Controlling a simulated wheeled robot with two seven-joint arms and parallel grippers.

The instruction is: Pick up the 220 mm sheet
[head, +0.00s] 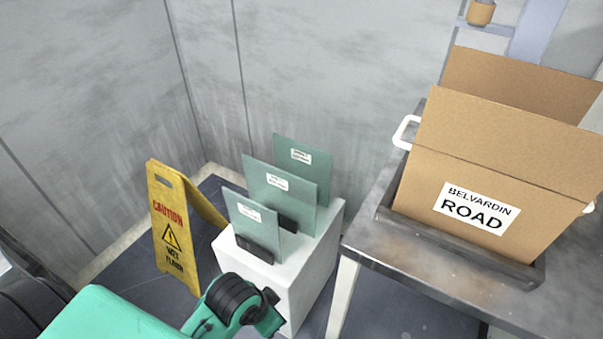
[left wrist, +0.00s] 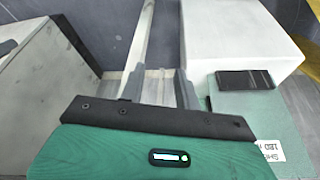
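Three teal sheets stand upright in black holders on a white block (head: 310,270) in the head view: a front sheet (head: 240,212), a middle sheet (head: 300,190) and a back sheet (head: 315,155). Each has a white label, too small to read there. My left gripper (head: 270,312) is low in front of the block, apart from the sheets. In the left wrist view my left gripper (left wrist: 160,88) is open and empty. A teal sheet (left wrist: 232,105) is to its right, with an upside-down label that seems to read 180. My right gripper is not in view.
A yellow caution sign (head: 172,225) stands left of the block, near the wall. A metal table (head: 375,240) stands right of it, bearing a tray with an open cardboard box (head: 450,165) marked BELVARDIN ROAD. The wall is close behind the sheets.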

